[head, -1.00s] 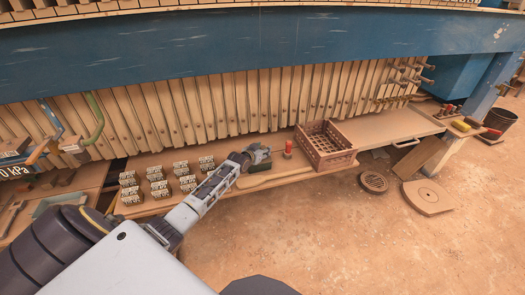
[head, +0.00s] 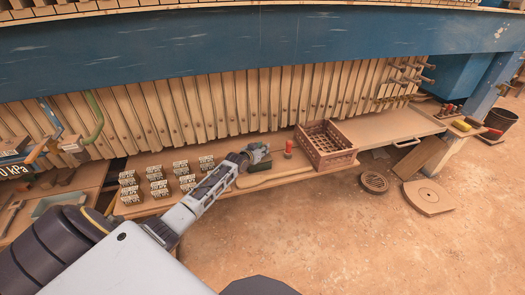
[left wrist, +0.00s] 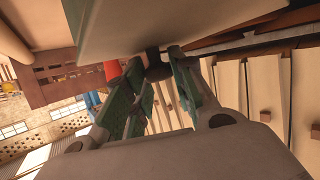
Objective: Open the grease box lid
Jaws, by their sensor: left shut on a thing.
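My left gripper (head: 258,153) is over the front shelf, just left of a red cylinder. In the left wrist view its green-padded fingers (left wrist: 152,100) are close together at the tips, shut on a small dark knob-like part (left wrist: 155,64). A broad pale panel (left wrist: 165,25) lies right by this part; it seems to be the grease box lid. In the head view the gripper covers most of the grease box, with dark green showing around the fingers. How far the lid is raised I cannot tell. My right gripper is not in view.
The red cylinder (head: 289,149) stands close to the right of the gripper. Beyond it is a brown slatted crate (head: 327,146). Several stamped blocks (head: 160,187) stand in rows to the left. The blue beam (head: 260,45) and upright plates rise behind. The shelf right of the crate is clear.

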